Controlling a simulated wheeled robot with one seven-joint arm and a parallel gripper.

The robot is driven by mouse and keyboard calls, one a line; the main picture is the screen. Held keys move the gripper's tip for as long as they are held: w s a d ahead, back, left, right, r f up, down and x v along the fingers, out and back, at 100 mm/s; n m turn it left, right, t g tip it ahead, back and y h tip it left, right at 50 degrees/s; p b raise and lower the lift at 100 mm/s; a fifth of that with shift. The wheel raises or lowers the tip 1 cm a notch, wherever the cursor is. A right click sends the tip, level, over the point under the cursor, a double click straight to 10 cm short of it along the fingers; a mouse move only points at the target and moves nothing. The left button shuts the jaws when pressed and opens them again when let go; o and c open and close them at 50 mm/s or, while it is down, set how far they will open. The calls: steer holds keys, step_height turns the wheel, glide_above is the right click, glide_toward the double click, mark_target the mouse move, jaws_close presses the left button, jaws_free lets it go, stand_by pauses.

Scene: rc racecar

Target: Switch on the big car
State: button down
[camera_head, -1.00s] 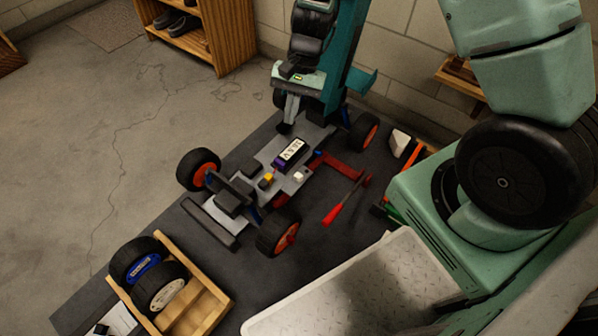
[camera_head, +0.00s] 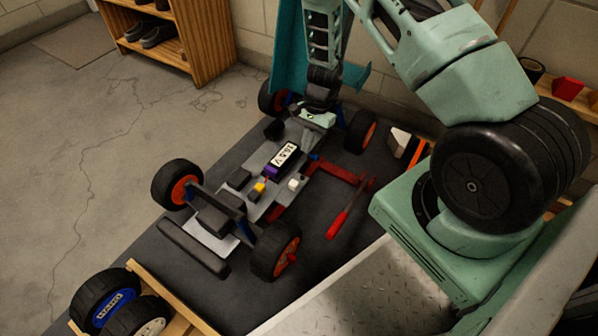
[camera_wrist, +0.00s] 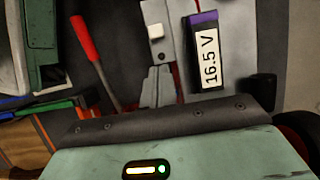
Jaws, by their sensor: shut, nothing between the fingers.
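The big car (camera_head: 225,240) stands on the dark mat with its orange-rimmed wheels and grey chassis. A battery labelled 16.5 V (camera_head: 285,158) sits on the chassis, also seen in the wrist view (camera_wrist: 207,62). A small white block with a dark spot (camera_head: 293,184), perhaps the switch, is on the chassis beside it; it also shows in the wrist view (camera_wrist: 156,31). My gripper (camera_head: 306,140) is low over the far part of the chassis. Its shut, empty fingers (camera_wrist: 159,74) appear near the white block in the wrist view. Contact cannot be told.
A red-handled screwdriver (camera_head: 345,212) lies on the mat (camera_head: 330,265) right of the car. A wooden crate (camera_head: 165,295) holding spare wheels is at the lower left. A teal panel (camera_head: 286,45) rises behind the car. A wooden shelf (camera_head: 205,40) stands on open floor further back.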

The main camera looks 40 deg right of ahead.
mark_target(293, 184)
steer(key=b+x, duration=0.6)
steer(key=x, duration=0.4)
steer(key=shift+a, duration=0.1)
steer(key=shift+s+a+r+p, duration=0.1)
steer(key=shift+s+a+p, duration=0.2)
steer(key=shift+a, duration=0.3)
steer(key=shift+s+a+p, duration=0.2)
steer(key=shift+s+a, duration=0.05)
steer(key=shift+a, duration=0.4)
steer(key=shift+s+a, duration=0.1)
steer(key=shift+a, duration=0.15)
